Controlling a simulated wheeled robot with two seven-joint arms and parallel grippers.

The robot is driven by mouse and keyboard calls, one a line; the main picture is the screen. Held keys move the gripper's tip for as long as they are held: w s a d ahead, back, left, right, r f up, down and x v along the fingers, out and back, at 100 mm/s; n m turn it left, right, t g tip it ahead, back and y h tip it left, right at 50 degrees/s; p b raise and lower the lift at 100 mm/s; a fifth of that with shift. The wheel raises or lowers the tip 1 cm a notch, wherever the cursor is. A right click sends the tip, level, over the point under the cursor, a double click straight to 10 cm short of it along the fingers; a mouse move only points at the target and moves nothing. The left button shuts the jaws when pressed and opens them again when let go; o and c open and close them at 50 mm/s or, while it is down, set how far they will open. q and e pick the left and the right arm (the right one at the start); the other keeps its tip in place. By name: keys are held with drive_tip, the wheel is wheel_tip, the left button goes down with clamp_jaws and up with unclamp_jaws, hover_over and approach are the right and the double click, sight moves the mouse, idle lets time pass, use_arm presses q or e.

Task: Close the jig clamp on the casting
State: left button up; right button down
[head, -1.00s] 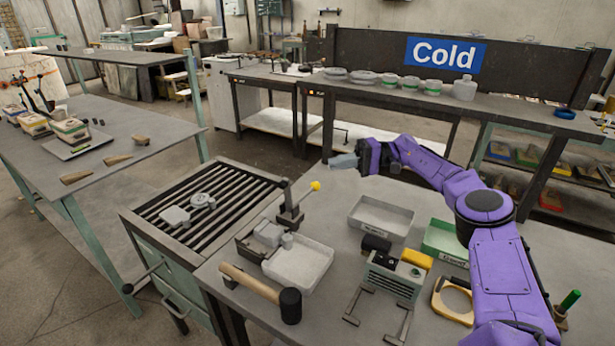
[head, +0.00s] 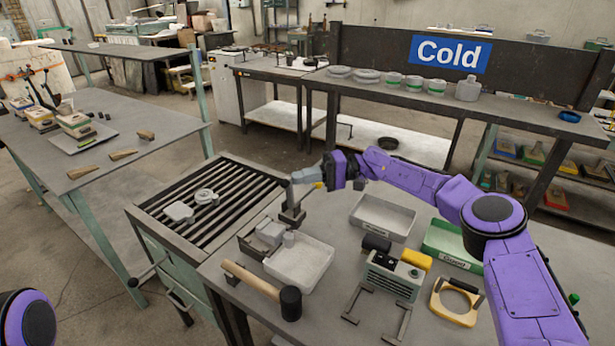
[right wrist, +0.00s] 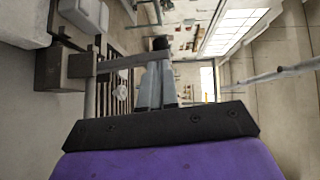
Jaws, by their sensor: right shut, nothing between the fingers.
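My right gripper (head: 296,177) is shut and empty, beside the lever just above the post. In the right wrist view its fingers (right wrist: 157,85) are by the lever bar (right wrist: 125,63); contact is unclear. My left gripper is out of view; only part of that arm shows at lower left.
A pale tray (head: 300,266) and a mallet (head: 250,282) lie in front of the clamp. A grey bin (head: 382,217), a green bin (head: 452,245) and a grey device (head: 392,278) stand to the right. A slatted rack (head: 222,195) with grey parts is left.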

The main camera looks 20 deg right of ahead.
drive_tip(key=shift+s+d, duration=0.1)
drive_tip(key=shift+s+a+r, duration=0.15)
drive_tip(key=shift+s+a, duration=0.05)
drive_tip(key=shift+n+h, duration=0.3)
drive_tip(key=shift+h, duration=0.1)
